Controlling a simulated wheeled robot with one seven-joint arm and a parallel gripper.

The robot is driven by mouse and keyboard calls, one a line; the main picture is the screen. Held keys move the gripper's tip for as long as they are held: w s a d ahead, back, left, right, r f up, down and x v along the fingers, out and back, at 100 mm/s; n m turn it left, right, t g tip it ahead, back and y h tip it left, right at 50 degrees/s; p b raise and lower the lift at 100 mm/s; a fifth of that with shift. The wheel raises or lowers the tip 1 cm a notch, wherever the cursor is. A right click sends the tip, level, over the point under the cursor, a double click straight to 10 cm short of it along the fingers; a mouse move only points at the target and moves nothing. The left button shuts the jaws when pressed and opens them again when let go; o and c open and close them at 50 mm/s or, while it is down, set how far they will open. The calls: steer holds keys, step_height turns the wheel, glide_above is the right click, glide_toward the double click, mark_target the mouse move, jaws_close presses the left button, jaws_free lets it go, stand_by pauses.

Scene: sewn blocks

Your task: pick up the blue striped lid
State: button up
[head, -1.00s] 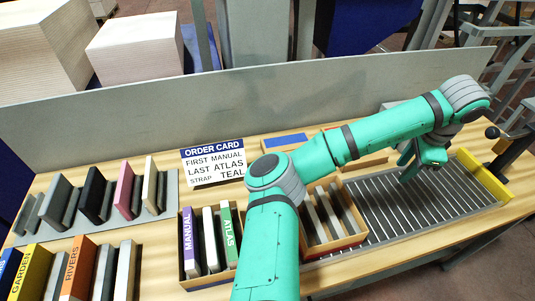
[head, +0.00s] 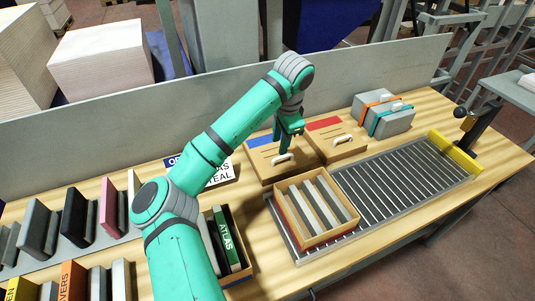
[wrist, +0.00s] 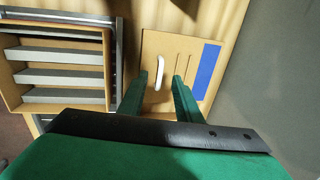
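The blue striped lid (head: 262,163) is a flat tan board with a blue stripe and a white handle (head: 284,158). It lies on the table behind the open box. In the wrist view the lid (wrist: 185,50) shows its blue stripe at right, two thin dark slots and the white handle (wrist: 160,72). My gripper (head: 290,146) points down above the lid near the handle. In the wrist view my gripper's fingers (wrist: 160,78) are apart, with the handle showing between their tips and nothing held. The lid's near part is hidden behind the gripper there.
A red striped lid (head: 338,145) lies close at right of the blue one. An open box with grey dividers (head: 312,243) stands on the roller conveyor (head: 400,190). A grey strapped bundle (head: 385,117) is at the back right. A grey panel (head: 120,130) runs behind.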

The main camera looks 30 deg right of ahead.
mark_target(278, 158)
steer(key=f, duration=0.3)
steer(key=w+f, duration=0.1)
steer(key=f, duration=0.1)
steer(key=w+f, duration=0.1)
steer(key=f, duration=0.2)
steer(key=shift+d+f, duration=0.35)
steer(key=shift+c, duration=0.7)
jaws_close()
